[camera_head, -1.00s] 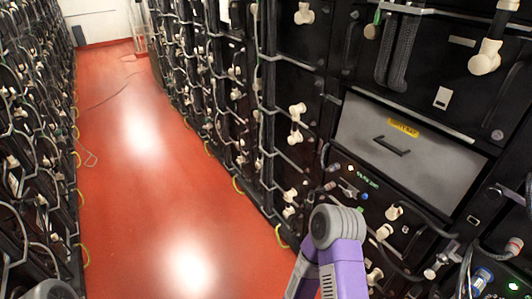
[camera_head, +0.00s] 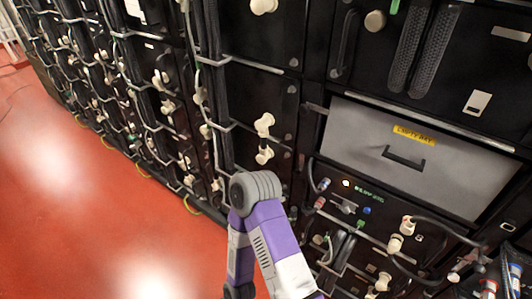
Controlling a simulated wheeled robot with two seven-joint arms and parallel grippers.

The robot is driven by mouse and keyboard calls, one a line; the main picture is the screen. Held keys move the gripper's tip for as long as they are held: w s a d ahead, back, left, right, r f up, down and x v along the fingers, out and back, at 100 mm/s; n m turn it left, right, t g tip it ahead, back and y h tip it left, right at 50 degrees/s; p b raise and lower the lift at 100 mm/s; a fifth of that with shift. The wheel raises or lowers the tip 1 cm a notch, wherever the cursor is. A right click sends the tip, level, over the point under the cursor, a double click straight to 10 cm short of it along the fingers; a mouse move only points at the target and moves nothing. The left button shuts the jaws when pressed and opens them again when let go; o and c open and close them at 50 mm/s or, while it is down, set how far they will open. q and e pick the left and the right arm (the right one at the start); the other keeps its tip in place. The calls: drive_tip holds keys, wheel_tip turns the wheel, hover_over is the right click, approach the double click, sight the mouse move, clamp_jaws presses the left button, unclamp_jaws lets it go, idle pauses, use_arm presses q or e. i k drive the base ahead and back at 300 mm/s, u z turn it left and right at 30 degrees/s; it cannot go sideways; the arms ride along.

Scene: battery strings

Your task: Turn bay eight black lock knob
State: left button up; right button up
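A tall rack of black battery modules (camera_head: 262,38) fills the middle and right. No lock knob marked for bay eight can be told apart; the lettering is too small to read for sure. One module below the grey panel has a small lit lamp (camera_head: 346,183), a red-ended plug (camera_head: 320,203), a blue button (camera_head: 367,210) and pale connectors (camera_head: 394,243). A purple and grey arm of mine (camera_head: 268,228) rises from the bottom centre in front of the rack. Neither gripper shows.
A grey drawer-like panel (camera_head: 345,130) with a black handle (camera_head: 403,157) and a yellow label (camera_head: 415,134) is at right. Cables (camera_head: 440,229) hang at lower right. The red floor (camera_head: 60,200) is open at left.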

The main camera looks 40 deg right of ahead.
sight(297, 173)
drive_tip(key=i, duration=1.6)
drive_tip(key=z, duration=1.6)
